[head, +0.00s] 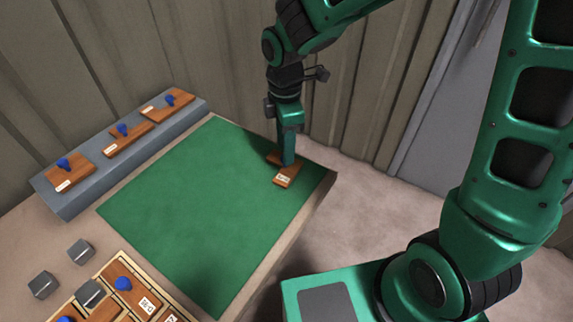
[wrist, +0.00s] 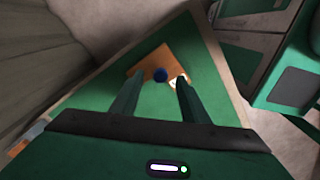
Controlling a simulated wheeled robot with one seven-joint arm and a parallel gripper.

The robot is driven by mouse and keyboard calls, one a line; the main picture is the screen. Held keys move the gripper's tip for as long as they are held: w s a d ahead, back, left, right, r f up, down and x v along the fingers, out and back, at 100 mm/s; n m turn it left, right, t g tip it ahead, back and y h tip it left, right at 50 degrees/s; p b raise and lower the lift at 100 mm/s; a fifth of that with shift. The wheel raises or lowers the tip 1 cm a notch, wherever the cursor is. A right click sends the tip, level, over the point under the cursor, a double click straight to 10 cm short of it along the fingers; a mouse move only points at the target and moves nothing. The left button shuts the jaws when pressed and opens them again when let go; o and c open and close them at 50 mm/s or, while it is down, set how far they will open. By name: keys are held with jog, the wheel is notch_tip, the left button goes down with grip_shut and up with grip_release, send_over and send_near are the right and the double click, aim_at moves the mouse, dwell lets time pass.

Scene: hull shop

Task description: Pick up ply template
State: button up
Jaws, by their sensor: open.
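A brown wooden ply template with a white label (head: 288,177) lies on the green mat (head: 190,200), near the far right corner of the table. In the wrist view the template (wrist: 150,65) shows a blue knob (wrist: 160,75) on top. My gripper (head: 287,160) points down over the template and hides part of it in the head view. In the wrist view my gripper (wrist: 156,82) is open, with one finger on each side of the knob. I cannot tell how far the fingertips are above the template.
A grey ledge (head: 70,204) at the left holds several blue-knobbed wooden pieces (head: 70,178). Grey blocks (head: 81,251) and a wooden tray (head: 180,309) with more pieces are at the near left. The mat's middle is clear. A ribbed wall (head: 200,60) stands behind.

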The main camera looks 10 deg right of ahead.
aim_at(279, 164)
jog(key=shift+f, duration=1.2)
grip_shut()
dwell(0.5)
